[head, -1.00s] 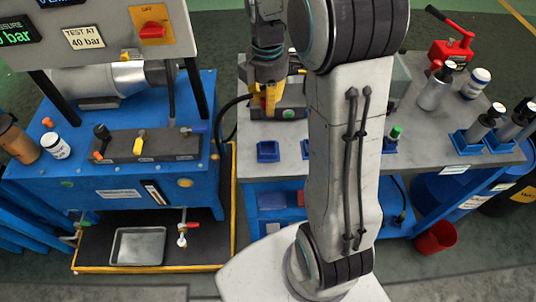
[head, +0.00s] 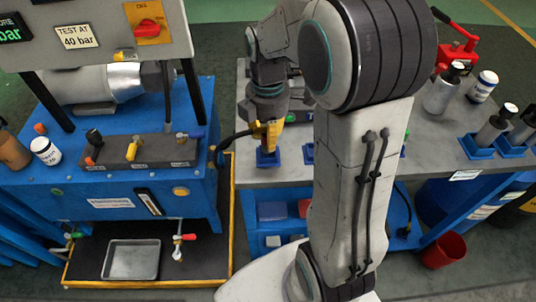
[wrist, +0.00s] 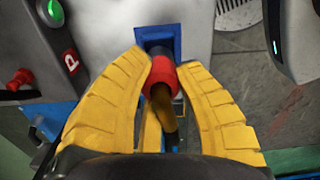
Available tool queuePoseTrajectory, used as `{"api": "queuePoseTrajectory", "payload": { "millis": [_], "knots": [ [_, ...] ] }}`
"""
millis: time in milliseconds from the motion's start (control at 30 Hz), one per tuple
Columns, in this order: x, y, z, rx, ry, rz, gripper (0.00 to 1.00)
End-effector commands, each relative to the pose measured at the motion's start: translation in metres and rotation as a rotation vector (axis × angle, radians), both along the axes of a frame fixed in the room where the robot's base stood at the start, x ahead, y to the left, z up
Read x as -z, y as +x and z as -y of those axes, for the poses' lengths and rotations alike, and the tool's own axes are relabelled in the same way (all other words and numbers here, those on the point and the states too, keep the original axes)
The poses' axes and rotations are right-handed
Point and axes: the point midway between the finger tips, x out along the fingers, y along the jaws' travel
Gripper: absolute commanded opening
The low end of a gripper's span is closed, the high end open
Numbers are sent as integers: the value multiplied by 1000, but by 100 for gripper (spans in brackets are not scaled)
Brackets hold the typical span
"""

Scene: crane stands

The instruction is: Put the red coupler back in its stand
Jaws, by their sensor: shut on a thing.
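My gripper (head: 267,140) has yellow fingers and is at the near edge of the grey bench, just over a small blue stand (head: 268,159). In the wrist view my gripper (wrist: 163,75) is shut on the red coupler (wrist: 161,70), a short red cylinder with a dark, brownish end toward the camera. The blue stand also shows in the wrist view (wrist: 158,32), directly beyond the coupler. The coupler's far end overlaps the stand's edge there; I cannot tell whether it is inside. The fingers hide most of the coupler in the head view.
A second blue stand (head: 308,153) is close on the right, partly behind my arm. A blue test bench (head: 110,172) with a metal drip tray (head: 131,260) below is on the left. Bottles, a red tool (head: 455,50) and more blue stands (head: 477,147) are at the right.

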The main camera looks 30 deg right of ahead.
Motion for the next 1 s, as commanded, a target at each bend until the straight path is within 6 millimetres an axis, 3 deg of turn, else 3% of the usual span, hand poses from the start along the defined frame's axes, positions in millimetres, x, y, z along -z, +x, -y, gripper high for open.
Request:
{"api": "queuePoseTrajectory", "payload": {
  "millis": [400, 1000],
  "knots": [
    [0, 0, 0, -5, 0, 0, 0],
    [0, 0, 0, -146, 2, 0, 0]
  ]
}}
